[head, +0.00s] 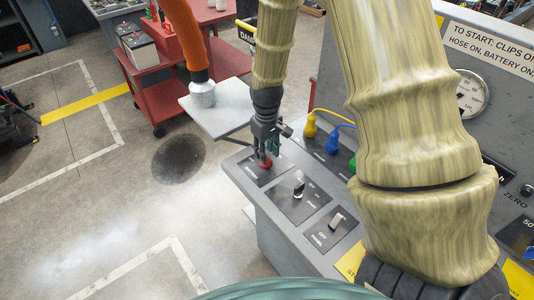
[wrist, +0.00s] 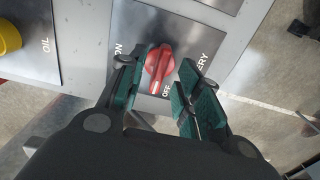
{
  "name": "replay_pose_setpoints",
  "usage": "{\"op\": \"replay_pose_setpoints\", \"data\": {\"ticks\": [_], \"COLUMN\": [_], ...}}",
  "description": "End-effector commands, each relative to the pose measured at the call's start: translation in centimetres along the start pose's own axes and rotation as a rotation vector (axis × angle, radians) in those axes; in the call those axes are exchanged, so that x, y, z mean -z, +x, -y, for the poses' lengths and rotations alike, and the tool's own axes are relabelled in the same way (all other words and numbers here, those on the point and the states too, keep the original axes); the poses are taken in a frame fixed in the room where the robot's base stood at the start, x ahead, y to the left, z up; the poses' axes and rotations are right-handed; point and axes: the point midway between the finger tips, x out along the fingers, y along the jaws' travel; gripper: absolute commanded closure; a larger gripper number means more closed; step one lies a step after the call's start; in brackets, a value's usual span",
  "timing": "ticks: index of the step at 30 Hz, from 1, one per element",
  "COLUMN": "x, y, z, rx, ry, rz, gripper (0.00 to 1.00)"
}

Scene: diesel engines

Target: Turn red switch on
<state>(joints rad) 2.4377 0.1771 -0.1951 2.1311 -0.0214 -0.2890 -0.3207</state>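The red switch (wrist: 160,62) is a rotary knob on a dark square plate, with ON printed to its left, OFF below it and part of BATTERY to its right. Its pale pointer mark faces down, near OFF. My gripper (wrist: 167,66) is open, its green-padded fingers on either side of the knob. The left finger is very close to the knob; I cannot tell if it touches. A gap shows on the right. In the head view my gripper (head: 265,148) points down over the red switch (head: 265,162), which it partly hides.
The grey console also holds a black-and-white switch (head: 299,187), a toggle switch (head: 337,221), and yellow (head: 310,127) and blue (head: 333,143) connectors. A gauge (head: 470,94) is on the right panel. A red cart (head: 165,85) stands behind. Floor at left is largely clear.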

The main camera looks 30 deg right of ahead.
Motion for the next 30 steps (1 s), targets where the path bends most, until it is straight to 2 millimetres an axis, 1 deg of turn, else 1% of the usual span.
{"op": "replay_pose_setpoints", "data": {"ticks": [4,9,20,21,26,30], "x": [0.0,0.0,0.0,0.0,0.0,0.0], "y": [1.3,2.1,2.5,2.5,2.5,2.4], "z": [0.0,-0.1,0.0,-0.1,-0.1,-0.1], "rx": [0.0,0.0,0.0,0.0,0.0,-0.001], "ry": [0.0,0.001,0.001,0.001,0.001,0.001], "rz": [0.002,0.0,-0.001,-0.001,-0.001,-0.001], "gripper": [0.66,0.66,0.66,0.7,0.99,1.0]}}
